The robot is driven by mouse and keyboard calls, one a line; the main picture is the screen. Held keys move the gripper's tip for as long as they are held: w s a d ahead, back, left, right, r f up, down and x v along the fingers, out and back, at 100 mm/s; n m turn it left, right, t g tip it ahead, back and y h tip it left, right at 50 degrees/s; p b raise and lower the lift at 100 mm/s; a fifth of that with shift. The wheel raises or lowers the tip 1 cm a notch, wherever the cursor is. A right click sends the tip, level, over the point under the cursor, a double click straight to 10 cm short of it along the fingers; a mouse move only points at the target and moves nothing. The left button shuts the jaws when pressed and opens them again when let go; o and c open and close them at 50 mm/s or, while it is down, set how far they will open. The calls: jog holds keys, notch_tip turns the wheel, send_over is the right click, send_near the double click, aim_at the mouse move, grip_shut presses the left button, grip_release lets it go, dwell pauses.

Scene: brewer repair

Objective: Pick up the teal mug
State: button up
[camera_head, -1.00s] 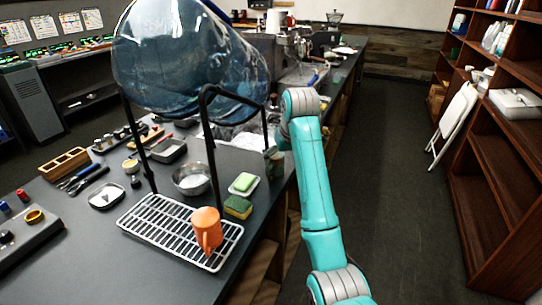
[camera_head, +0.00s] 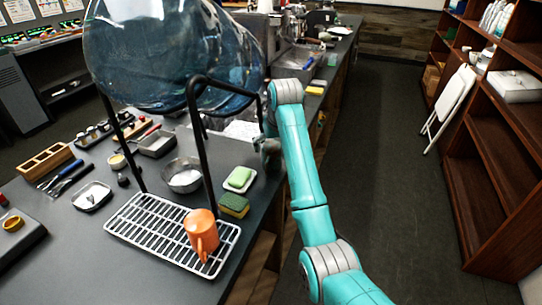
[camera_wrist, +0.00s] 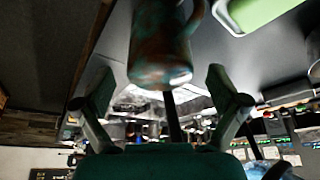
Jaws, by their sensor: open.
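The teal mug (camera_wrist: 160,45), mottled with brown, shows large at the top middle of the wrist view, which looks upside down. My gripper (camera_wrist: 160,76) is open, with one finger to each side of the mug's near end. Gaps show between the mug and both fingers, so it is not gripped. In the head view my gripper (camera_head: 268,150) is at the counter's right edge, where my arm link hides much of it. There I cannot clearly tell the mug from the gripper.
A green soap on a white dish (camera_head: 239,179) and a green-yellow sponge (camera_head: 234,205) lie close by. A large blue bottle (camera_head: 170,55) on a black stand rises left of my arm. The floor aisle (camera_head: 375,200) is clear.

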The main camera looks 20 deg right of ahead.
jog(key=shift+x, duration=1.95)
jog(key=c, duration=1.2)
jog(key=shift+c, duration=0.2)
jog(key=shift+w+r, duration=0.1)
